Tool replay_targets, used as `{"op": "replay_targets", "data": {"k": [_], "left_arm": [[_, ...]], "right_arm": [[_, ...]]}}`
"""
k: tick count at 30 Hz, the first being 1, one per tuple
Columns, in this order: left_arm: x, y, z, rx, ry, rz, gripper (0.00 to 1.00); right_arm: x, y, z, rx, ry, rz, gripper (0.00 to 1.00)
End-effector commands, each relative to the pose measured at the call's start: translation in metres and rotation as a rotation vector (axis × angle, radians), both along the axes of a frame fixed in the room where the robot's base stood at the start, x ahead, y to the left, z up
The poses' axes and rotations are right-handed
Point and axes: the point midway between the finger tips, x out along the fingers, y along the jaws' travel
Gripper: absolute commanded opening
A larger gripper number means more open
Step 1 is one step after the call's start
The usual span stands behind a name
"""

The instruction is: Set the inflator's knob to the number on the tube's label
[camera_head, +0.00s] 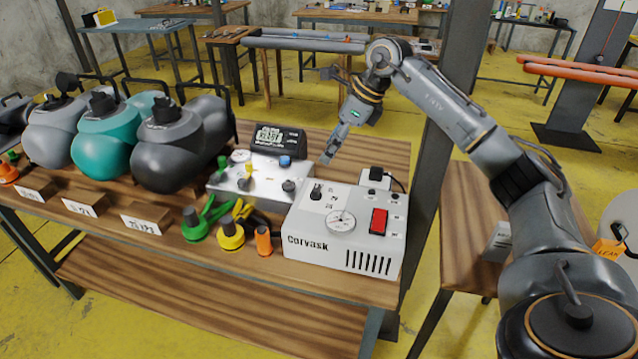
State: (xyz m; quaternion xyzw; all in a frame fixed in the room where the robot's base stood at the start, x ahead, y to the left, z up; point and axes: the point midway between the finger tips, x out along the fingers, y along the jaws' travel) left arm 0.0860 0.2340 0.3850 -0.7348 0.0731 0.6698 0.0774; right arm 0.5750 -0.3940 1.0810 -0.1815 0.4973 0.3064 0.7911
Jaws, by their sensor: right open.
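The inflator (345,228) is a white box marked "Corvask" at the right front of the wooden bench. Its top carries a black knob (316,191), a round gauge (341,221) and a red switch (379,221). The knob's setting is too small to read. My right gripper (329,156) is open and empty, above and behind the knob, not touching it. Grey, teal and dark inflated bodies stand at the left; I cannot tell which is the tube. White label cards (141,224) stand before them, their print not clearly legible. My left gripper is not in view.
Another panel with knobs (262,177) and a black digital display (279,141) stand left of the inflator. Green, yellow and orange fittings (231,233) lie along the front edge. A dark post (427,170) rises right of the bench. An orange "LEAK" tag (608,249) shows far right.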

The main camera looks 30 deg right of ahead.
Motion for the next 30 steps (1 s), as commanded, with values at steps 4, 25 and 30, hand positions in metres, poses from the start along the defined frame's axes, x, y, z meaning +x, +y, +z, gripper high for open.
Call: {"op": "replay_targets", "data": {"k": [4,25,30], "left_arm": [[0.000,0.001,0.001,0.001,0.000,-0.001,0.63],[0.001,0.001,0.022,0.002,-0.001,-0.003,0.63],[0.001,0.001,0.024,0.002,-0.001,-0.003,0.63]], "right_arm": [[-0.007,-0.021,0.001,-0.054,0.034,-0.022,0.55],[0.028,0.010,-0.111,-0.052,0.037,-0.022,0.55],[0.032,0.013,-0.121,-0.053,0.035,-0.022,0.55]]}}
